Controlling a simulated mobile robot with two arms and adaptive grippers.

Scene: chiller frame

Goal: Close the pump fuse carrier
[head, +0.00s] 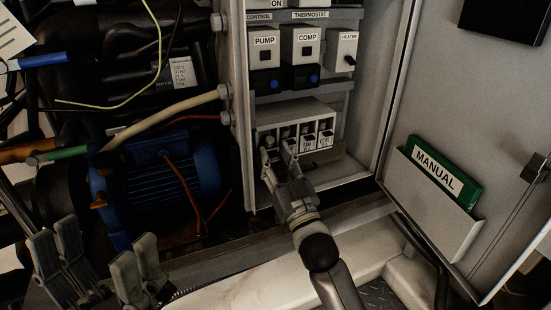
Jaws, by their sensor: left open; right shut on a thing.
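A row of fuse carriers (309,141) sits in the lower part of the open cabinet, below the switch modules. My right gripper (279,153) reaches up from below to the left part of this row. It is shut on a fuse carrier there, the pump fuse carrier by the task's name. The fingers hide most of that carrier and its label, so I cannot tell how far it is tilted. My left gripper (102,246) is open and empty at the lower left, in front of the machinery and away from the cabinet.
Above are the PUMP (264,42), COMP (307,40) and HEATER (347,40) modules. A blue motor (160,172) and hoses stand left of the cabinet. The open door (411,194) at right holds a green manual (437,172). The cabinet's lower sill (340,183) lies close to my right gripper.

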